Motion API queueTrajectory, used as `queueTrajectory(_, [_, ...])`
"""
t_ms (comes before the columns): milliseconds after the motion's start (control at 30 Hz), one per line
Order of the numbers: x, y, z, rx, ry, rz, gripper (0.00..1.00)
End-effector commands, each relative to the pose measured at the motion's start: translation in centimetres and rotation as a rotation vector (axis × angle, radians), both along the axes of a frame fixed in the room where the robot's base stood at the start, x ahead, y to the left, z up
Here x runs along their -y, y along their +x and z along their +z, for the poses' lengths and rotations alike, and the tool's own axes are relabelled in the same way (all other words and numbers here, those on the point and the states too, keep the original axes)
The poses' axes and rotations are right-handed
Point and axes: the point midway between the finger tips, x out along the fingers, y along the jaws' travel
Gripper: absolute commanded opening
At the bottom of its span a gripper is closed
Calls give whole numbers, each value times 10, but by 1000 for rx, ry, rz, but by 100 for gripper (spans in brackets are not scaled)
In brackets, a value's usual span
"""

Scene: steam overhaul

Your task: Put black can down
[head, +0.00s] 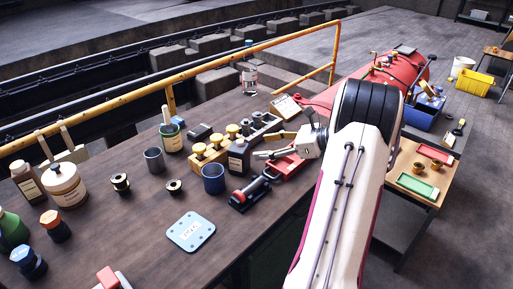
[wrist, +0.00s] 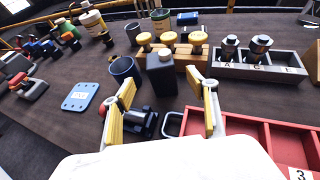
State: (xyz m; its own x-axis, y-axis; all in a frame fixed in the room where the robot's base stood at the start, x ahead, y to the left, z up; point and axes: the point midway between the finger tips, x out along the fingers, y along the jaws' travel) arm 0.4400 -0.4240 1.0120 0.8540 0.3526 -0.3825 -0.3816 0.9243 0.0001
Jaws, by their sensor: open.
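The black can (head: 238,158) is a dark, square-sided can with a pale label in the head view. It stands upright on the dark workbench (head: 150,215). In the wrist view the black can (wrist: 162,78) shows its dark side and cap, with clear gaps to both fingers. My gripper (head: 258,145) reaches in from the right and is open. In the wrist view its yellow-padded fingers (wrist: 170,92) are spread wide, with the can standing between and just beyond the tips. Nothing is held.
A blue cup (head: 213,179) stands left of the can, and a wooden block with yellow knobs (head: 210,152) behind it. A grey lettered rack (wrist: 275,66) and red tray (wrist: 240,128) lie to the right. A black-and-red tool (head: 248,194) lies in front, near a blue plate (head: 190,232).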

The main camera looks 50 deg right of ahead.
Motion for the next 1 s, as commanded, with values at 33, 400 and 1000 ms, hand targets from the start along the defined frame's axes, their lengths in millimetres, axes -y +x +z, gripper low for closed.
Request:
queueTrajectory(33, [2,-4,2,0,0,-1,58])
queueTrajectory(400, [5,-13,6,0,0,0,58])
queueTrajectory(1000, [5,-11,7,-1,1,-5,58])
